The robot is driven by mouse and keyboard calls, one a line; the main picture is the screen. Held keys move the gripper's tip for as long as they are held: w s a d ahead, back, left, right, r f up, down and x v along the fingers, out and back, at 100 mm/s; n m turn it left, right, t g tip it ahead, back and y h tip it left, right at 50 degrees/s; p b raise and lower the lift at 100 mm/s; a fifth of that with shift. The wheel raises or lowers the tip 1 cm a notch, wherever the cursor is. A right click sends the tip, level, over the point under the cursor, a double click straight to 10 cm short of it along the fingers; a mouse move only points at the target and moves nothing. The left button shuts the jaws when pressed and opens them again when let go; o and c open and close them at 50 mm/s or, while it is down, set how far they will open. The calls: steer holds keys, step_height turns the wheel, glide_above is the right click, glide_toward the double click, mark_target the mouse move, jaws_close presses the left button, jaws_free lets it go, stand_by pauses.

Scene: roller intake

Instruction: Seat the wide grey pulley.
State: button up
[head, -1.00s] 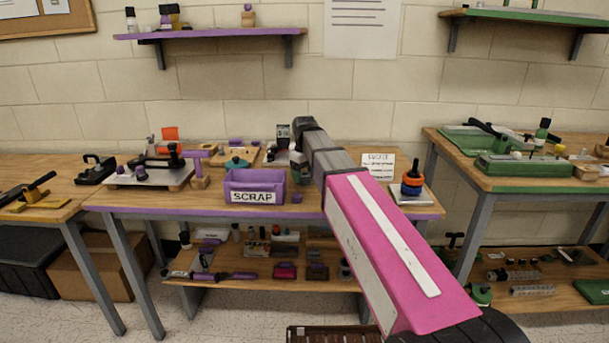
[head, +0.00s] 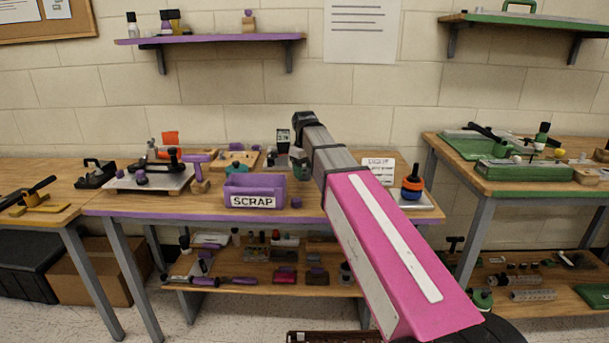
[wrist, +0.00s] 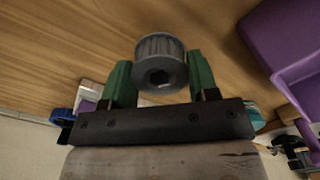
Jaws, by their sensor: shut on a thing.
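The wide grey pulley (wrist: 160,62) is a toothed grey cylinder with a dark hole in its near end face. In the wrist view it sits between the green fingers of my gripper (wrist: 160,80), which is shut on it. Wood grain fills the view beyond it; I cannot tell the gap to the bench. In the head view my gripper (head: 300,167) is over the purple-edged bench (head: 330,196), right of the scrap bin, and largely hidden by my arm. The pulley cannot be made out there. Which place takes the pulley is not clear from these views.
The purple scrap bin (head: 238,202) stands just left of my gripper; it also shows in the wrist view (wrist: 277,30). A plate with a black-topped post and orange and blue rings (head: 412,184) stands right. A grey plate with fixtures (head: 150,182) lies left.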

steer(key=shift+r, duration=1.35)
